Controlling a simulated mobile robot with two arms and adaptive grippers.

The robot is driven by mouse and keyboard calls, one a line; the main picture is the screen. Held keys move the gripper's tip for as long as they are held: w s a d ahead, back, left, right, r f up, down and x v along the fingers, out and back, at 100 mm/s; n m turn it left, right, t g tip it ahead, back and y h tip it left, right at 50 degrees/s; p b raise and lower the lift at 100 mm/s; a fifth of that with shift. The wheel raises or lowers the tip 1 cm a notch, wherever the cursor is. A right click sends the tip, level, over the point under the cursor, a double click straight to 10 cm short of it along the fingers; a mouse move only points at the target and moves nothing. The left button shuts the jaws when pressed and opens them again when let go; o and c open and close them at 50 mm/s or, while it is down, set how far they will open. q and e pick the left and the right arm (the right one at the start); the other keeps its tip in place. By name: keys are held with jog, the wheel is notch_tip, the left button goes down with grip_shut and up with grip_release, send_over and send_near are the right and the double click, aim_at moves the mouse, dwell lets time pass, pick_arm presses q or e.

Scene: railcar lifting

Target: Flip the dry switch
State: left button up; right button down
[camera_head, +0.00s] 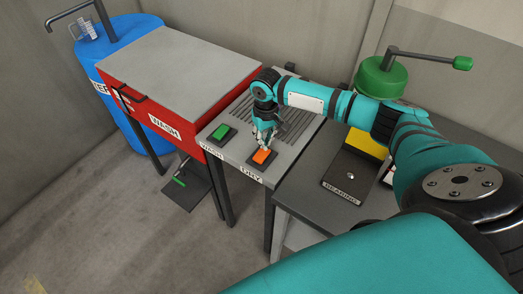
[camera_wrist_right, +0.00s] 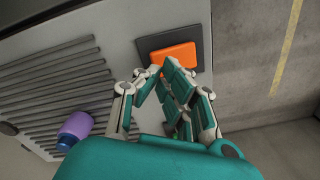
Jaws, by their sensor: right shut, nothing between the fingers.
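The orange dry switch (camera_head: 262,156) sits on a dark base plate on the grey panel, above the DRY label (camera_head: 251,174). In the right wrist view the orange switch (camera_wrist_right: 175,56) lies just beyond my fingertips. My right gripper (camera_head: 264,143) points down at the switch, with its fingers shut and empty. In the wrist view the fingertips (camera_wrist_right: 160,68) are at the near edge of the switch; I cannot tell whether they touch it. My left gripper is not in view.
A green switch (camera_head: 221,132) sits left of the orange one, by the WASH label. A red wash box (camera_head: 145,110) and blue barrel (camera_head: 138,35) stand left. A bearing tray (camera_head: 350,176) and green device (camera_head: 380,78) stand right. A purple item (camera_wrist_right: 76,128) lies by the grooves.

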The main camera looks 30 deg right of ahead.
jog(key=shift+f+b, duration=0.45)
jog(key=shift+f, duration=0.9)
dwell(1.0)
notch_tip(320, 180, up, 7)
jog(key=p, duration=0.8)
jog(key=shift+r, duration=0.1)
jog(key=shift+a, duration=0.1)
dwell(0.4)
